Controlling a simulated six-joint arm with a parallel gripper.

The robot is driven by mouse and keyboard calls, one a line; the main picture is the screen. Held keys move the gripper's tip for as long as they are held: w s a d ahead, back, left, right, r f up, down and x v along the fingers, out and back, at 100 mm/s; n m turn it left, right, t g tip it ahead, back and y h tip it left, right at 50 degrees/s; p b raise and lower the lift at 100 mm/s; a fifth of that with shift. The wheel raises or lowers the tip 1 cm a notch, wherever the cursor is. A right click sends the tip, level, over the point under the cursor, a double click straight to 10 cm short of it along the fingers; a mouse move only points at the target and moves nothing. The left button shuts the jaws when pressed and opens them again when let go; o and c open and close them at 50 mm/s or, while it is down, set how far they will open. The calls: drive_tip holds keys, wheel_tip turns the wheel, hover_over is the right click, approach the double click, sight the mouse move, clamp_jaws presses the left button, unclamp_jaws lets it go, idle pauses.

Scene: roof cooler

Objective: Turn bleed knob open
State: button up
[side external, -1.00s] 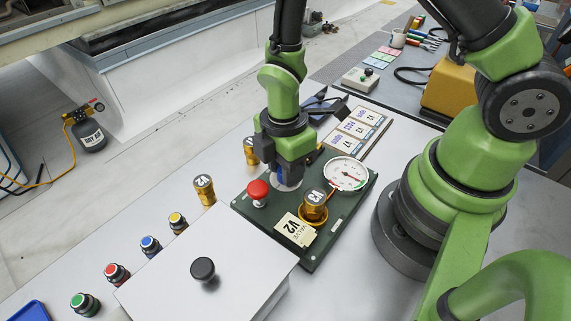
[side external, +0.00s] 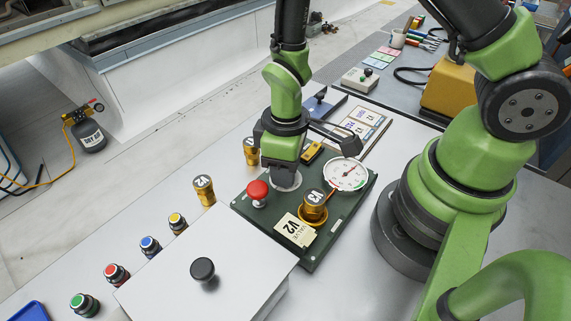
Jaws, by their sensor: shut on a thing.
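The dark green panel (side external: 325,236) lies on the grey bench. My gripper (side external: 287,180) points down at the panel, over a pale round plate (side external: 291,186), and is shut. The knob it holds there is hidden by my gripper; I take it to be the bleed knob. A white round gauge (side external: 345,174) with a red needle sits just right of my gripper. A red knob (side external: 258,192) stands just left of it. A gold valve cap marked V3 (side external: 314,203) stands in front, with a cream tag reading VALVE V2 (side external: 294,229) beside it.
Gold caps, one marked V2 (side external: 204,189) and another (side external: 250,151), stand left of the panel. A light box with a black knob (side external: 203,269) fills the front. Coloured buttons line the left edge. A yellow item (side external: 312,152) and a label board (side external: 366,121) lie behind.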

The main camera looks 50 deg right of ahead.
drive_tip(key=shift+m, duration=0.6)
drive_tip(key=o, duration=0.9)
drive_tip(key=shift+o, duration=0.2)
wheel_tip(320, 180, up, 10)
drive_tip(key=shift+d, duration=0.15)
drive_tip(key=shift+w, duration=0.1)
